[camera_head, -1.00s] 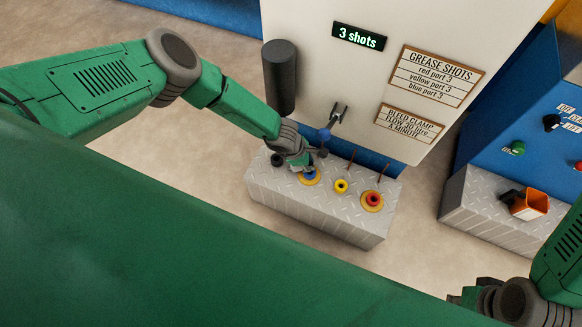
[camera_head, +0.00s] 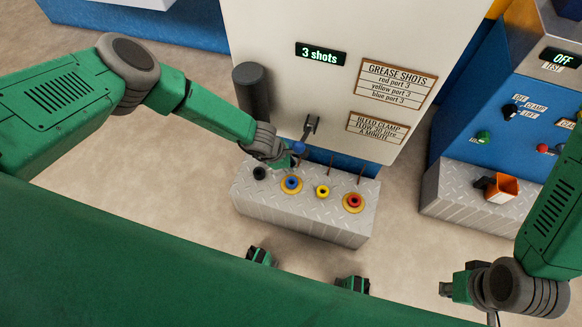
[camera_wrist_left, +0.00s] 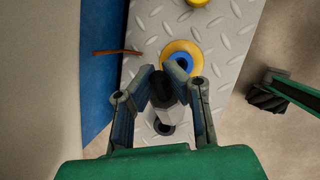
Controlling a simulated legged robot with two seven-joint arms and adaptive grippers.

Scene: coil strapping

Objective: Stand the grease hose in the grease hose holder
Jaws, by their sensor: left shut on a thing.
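The grease hose shows in the left wrist view as a dark nozzle with a grey body (camera_wrist_left: 160,112) between the fingers of my left gripper (camera_wrist_left: 163,82), which is shut on it. In the head view my left gripper (camera_head: 280,158) is above the plated step, left of the blue lever knob, and mostly hides the hose. A black ring (camera_head: 260,173), which looks like the grease hose holder, is at the step's left end; it also shows in the left wrist view (camera_wrist_left: 164,127), partly covered by the hose. My right gripper (camera_head: 455,288) is at lower right; its jaw state is unclear.
The plated step (camera_head: 300,217) bears blue (camera_head: 291,184), yellow (camera_head: 322,191) and red (camera_head: 354,202) ports. The display (camera_head: 320,54) reads "3 shots".

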